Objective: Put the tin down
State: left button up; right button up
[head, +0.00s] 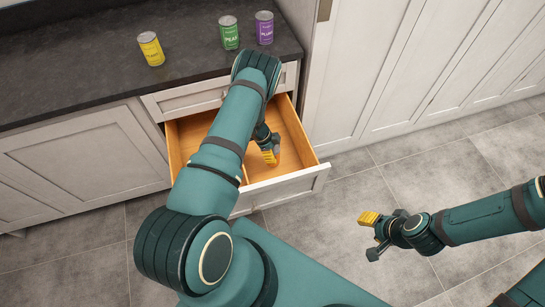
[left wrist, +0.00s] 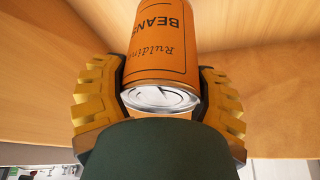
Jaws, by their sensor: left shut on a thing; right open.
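An orange tin labelled BEANS (left wrist: 162,45) is in the left wrist view, between the two yellow fingers of my left gripper (left wrist: 160,95). The gripper is shut on it, with a finger against each side and the silver tin end towards the camera. In the head view my left gripper (head: 268,154) is down inside the open wooden drawer (head: 190,135); the tin is mostly hidden there by the gripper. I cannot tell whether the tin touches the drawer floor. My right gripper (head: 370,236) is open and empty, over the floor to the right of the drawer.
A yellow tin (head: 151,49), a green tin (head: 229,33) and a purple tin (head: 264,28) stand on the dark countertop (head: 75,70) above the drawer. A tall white cabinet (head: 350,70) rises to the drawer's right. The tiled floor (head: 440,165) near it is clear.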

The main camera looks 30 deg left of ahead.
pick_arm(q)
jog(key=shift+w+f+b, duration=0.1)
jog(key=shift+f+b, duration=0.2)
jog(key=shift+f, duration=2.15)
jog(key=shift+d, duration=0.1)
jog(key=shift+f, duration=0.1)
jog(key=o, duration=1.4)
jog(key=shift+c, duration=0.2)
